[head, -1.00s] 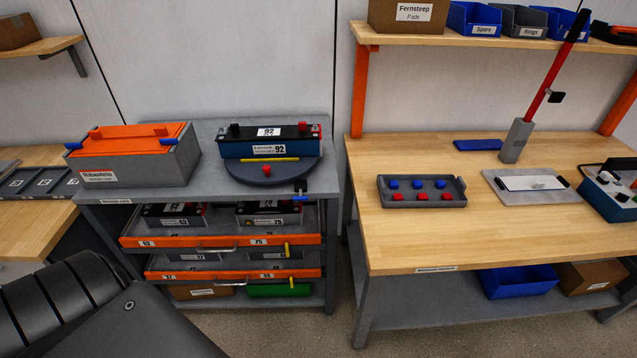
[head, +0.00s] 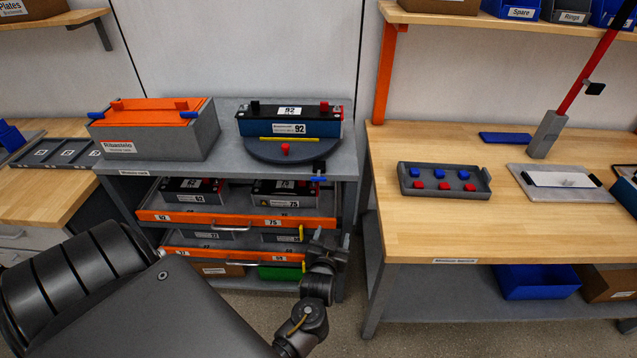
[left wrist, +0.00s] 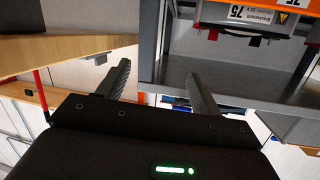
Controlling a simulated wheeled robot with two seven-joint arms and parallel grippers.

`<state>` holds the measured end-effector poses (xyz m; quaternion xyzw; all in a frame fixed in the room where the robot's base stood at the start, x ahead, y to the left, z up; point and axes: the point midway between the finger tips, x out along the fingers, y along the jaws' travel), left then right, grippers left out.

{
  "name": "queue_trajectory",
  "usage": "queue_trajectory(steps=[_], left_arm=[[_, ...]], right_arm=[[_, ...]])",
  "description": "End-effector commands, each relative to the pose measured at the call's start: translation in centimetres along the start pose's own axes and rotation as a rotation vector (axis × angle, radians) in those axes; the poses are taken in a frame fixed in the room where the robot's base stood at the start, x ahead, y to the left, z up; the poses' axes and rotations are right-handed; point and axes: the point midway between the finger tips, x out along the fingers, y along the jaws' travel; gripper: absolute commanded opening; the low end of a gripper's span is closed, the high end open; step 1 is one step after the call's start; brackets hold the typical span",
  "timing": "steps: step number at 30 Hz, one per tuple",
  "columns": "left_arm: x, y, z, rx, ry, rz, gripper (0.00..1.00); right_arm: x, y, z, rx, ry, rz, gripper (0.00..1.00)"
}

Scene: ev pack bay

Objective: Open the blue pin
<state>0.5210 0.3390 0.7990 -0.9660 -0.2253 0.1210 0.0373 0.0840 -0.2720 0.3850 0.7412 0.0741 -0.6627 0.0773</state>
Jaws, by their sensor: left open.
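The blue pin (head: 318,179) sits at the front right edge of the grey rack's top (head: 345,165), below a small black block. My left gripper (head: 330,243) is below it, in front of the rack's right side by the drawers, and apart from the pin. In the left wrist view its two fingers stand wide apart with nothing between them (left wrist: 158,72). I cannot make out the blue pin for sure in that view. My right gripper is not in view.
A blue and black battery (head: 290,125) stands on a round turntable (head: 275,152) behind the pin. Orange-fronted drawers (head: 240,218) hold batteries below. A grey, orange-lidded box (head: 160,140) stands left. The wooden bench (head: 440,235) is to the right, across a gap.

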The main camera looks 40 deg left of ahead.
Motion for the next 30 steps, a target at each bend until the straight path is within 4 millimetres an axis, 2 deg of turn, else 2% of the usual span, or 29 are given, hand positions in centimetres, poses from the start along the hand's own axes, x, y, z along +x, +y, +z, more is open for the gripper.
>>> queue_trajectory(steps=[1,3,7,13,17,30], left_arm=[[0.1,-1.4,-3.1,-0.042,0.061,-0.050,0.65],[-0.3,-3.3,-6.5,-0.087,0.123,-0.109,0.65],[-1.1,-5.6,-10.0,-0.135,0.189,-0.174,0.65],[-1.3,-6.4,-11.1,-0.150,0.208,-0.195,0.65],[-0.4,-6.5,-11.4,-0.146,0.208,-0.193,0.65],[7.0,-8.1,-12.8,-0.147,0.207,-0.191,0.65]], right_arm=[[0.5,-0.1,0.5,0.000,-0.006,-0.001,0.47],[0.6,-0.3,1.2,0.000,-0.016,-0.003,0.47],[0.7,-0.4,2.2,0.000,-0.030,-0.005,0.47],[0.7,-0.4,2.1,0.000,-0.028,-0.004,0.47],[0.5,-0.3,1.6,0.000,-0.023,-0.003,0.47],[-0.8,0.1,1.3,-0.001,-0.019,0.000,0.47]])
